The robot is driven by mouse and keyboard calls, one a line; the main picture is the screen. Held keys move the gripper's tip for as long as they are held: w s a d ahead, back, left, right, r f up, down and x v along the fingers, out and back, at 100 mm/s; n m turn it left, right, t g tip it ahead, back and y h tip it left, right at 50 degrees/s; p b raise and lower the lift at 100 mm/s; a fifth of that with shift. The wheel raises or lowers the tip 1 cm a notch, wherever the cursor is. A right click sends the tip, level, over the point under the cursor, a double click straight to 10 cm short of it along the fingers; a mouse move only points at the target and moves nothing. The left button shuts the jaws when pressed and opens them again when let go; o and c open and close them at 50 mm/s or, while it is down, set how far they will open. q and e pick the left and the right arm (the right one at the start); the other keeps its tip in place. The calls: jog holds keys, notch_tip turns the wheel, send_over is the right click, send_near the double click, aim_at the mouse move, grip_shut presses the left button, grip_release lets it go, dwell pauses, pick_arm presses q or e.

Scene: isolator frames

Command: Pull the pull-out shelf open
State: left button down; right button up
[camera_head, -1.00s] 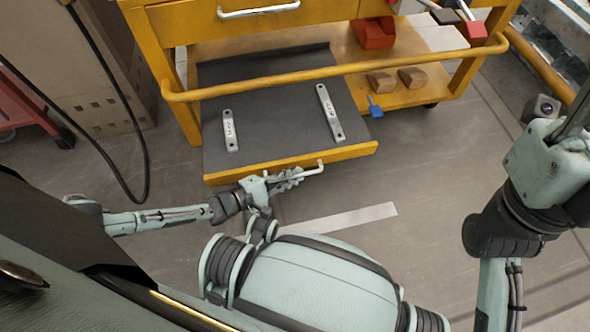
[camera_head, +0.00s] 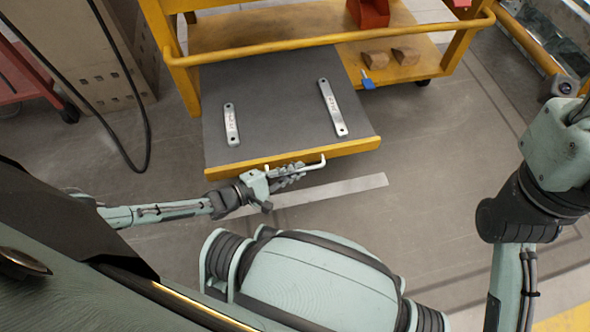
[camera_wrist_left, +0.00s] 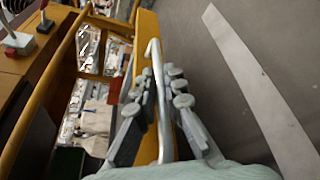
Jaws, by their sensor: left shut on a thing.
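The pull-out shelf (camera_head: 275,105) is a dark grey board with a yellow front edge. It extends well out of the yellow cart towards me, with two metal links (camera_head: 231,124) (camera_head: 333,108) lying on top. A silver bar handle (camera_head: 322,162) runs along its front edge. My left gripper (camera_head: 290,173) is at this handle, with its fingers shut around the bar. In the left wrist view the handle (camera_wrist_left: 153,52) passes between the fingers of the left gripper (camera_wrist_left: 166,92). My right arm shows at the right, but its gripper is out of view.
The yellow cart (camera_head: 330,42) has a rail above the shelf. Its lower deck holds a red bin (camera_head: 368,12), brown blocks (camera_head: 405,55) and a blue item (camera_head: 368,80). A black cable hangs at left beside a red trolley (camera_head: 30,82). Floor right of the shelf is clear.

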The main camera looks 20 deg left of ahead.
pick_arm(q)
jog(key=shift+a, duration=0.1)
jog(key=c, duration=1.9)
grip_release()
notch_tip(320, 180, up, 10)
jog(key=shift+r, duration=0.1)
jog(key=shift+s, duration=0.1)
